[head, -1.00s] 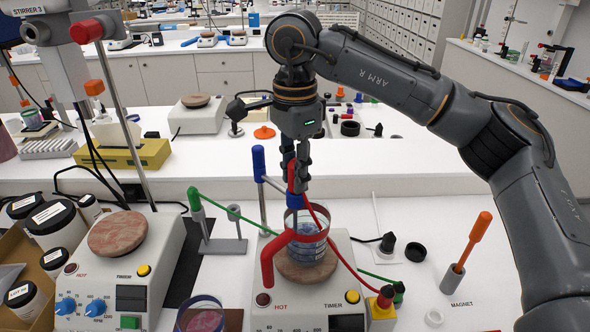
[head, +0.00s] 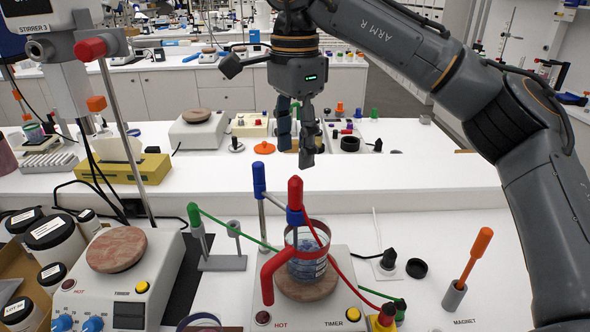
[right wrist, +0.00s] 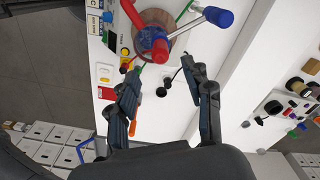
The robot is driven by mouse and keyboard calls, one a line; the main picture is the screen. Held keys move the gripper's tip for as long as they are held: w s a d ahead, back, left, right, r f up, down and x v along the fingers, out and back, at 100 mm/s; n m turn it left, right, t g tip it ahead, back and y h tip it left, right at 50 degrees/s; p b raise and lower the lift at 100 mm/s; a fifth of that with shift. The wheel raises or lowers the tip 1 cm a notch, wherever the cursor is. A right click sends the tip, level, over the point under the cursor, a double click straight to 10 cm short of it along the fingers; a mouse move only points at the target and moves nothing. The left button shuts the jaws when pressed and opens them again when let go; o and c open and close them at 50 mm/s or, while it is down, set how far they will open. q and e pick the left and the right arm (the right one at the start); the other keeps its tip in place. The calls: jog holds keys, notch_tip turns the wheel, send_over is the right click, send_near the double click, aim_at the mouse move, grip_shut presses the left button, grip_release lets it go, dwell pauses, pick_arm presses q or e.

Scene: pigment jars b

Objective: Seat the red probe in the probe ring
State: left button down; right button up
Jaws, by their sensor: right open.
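The red probe (head: 295,193) stands upright with its red grip above the blue probe ring (head: 295,216), and its lower part goes down toward the glass beaker (head: 307,264). It appears to sit in the ring, but its exact depth cannot be told. A red cable runs from it to the right. My right gripper (head: 306,150) is open and empty above the probe, apart from it. In the right wrist view the open fingers (right wrist: 163,90) show, with the probe's red top (right wrist: 160,50) beyond them. My left gripper is not in view.
The beaker stands on a hot-plate stirrer (head: 285,312), with a red bent handle (head: 269,275) at its left. A blue-topped post (head: 259,180) and a green rod (head: 230,228) stand close by. An orange stirring rod (head: 475,255) stands at the right.

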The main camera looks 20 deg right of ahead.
jog(key=shift+r, duration=1.6)
